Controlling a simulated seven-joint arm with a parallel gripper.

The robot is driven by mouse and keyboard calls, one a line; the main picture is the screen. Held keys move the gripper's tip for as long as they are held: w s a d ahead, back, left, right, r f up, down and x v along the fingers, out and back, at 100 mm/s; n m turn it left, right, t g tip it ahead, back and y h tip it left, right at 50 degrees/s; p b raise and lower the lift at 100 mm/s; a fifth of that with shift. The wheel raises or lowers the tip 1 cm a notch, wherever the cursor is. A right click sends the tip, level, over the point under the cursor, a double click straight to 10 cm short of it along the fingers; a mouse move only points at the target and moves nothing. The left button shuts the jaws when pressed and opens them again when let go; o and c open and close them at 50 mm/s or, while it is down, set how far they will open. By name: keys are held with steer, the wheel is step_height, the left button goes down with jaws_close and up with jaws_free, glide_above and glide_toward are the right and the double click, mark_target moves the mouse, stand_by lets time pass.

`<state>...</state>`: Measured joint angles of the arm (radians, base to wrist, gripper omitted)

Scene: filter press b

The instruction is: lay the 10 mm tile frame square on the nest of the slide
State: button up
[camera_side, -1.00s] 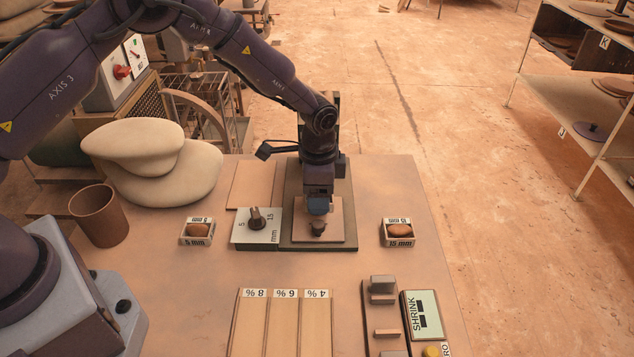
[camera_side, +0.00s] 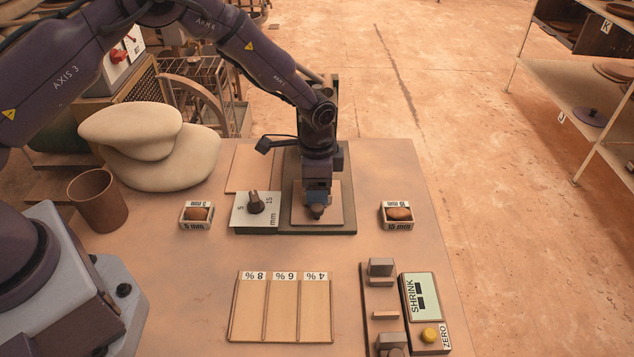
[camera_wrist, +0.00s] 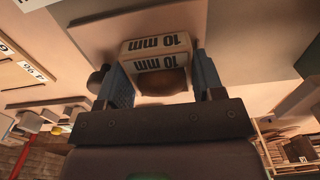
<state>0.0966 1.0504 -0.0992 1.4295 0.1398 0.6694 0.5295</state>
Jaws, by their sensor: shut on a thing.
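The 10 mm tile frame (camera_wrist: 155,44), a pale box with "10 mm" labels and a brown tile in it, is between my two fingers in the wrist view. My gripper (camera_side: 317,210) is shut on it, pointing down over the pale square plate (camera_side: 335,217) on the dark slide (camera_side: 344,231) in the side view. The plate looks like the nest. The frame is mostly hidden by my gripper in the side view. I cannot tell whether it touches the plate or hangs just above it, nor whether it is exactly square.
A dial panel (camera_side: 244,221) marked 5 and 15 mm adjoins the slide's left. The 5 mm frame (camera_side: 196,224) is farther left; the 15 mm frame (camera_side: 397,225) is right. A percent-marked rack (camera_side: 283,318) and the SHRINK gauge (camera_side: 421,298) are nearer the front.

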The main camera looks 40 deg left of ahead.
steer(key=shift+s+d+f, duration=0.1)
steer(key=shift+d+f, duration=0.05)
steer(key=shift+f, duration=0.3)
stand_by(0.5)
steer(key=o, duration=0.9)
steer(key=shift+o, duration=1.1)
steer(key=shift+s+d, duration=0.1)
steer(key=shift+d, duration=0.05)
step_height(320, 180, up, 14)
steer(key=a, duration=0.1)
steer(key=s+a+r+n+t, duration=0.2)
steer(key=s+r, duration=0.4)
steer(key=s, duration=0.3)
steer(key=s+a+r+n+t, duration=0.1)
steer(key=s+a+r+n, duration=0.2)
steer(key=s+r, duration=0.4)
steer(key=s+a+r+n+t, duration=0.2)
steer(key=s+r+n, duration=0.2)
steer(key=s, duration=0.7)
step_height(320, 180, up, 2)
steer(key=shift+s+a+r+t, duration=0.2)
steer(key=shift+t, duration=0.1)
